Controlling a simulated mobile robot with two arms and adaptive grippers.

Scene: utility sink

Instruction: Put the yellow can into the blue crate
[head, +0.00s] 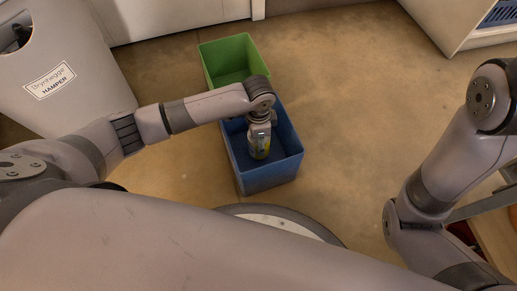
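The blue crate (268,178) stands on the floor near the middle of the head view, open side up. My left arm reaches over it from the left, and my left gripper (260,148) points down into its opening. A small yellow patch, which looks like the yellow can (253,156), shows at the gripper's fingertips, within the crate's outline. The gripper covers most of it. I cannot tell whether the fingers grip it or whether it touches the crate floor. My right arm is at the right, but its gripper is out of view.
An open green crate (229,60) stands directly behind the blue crate. A grey hamper (70,65) with a white label is at the upper left. White furniture (470,25) stands at the top right. The brown floor (350,100) right of the crates is clear.

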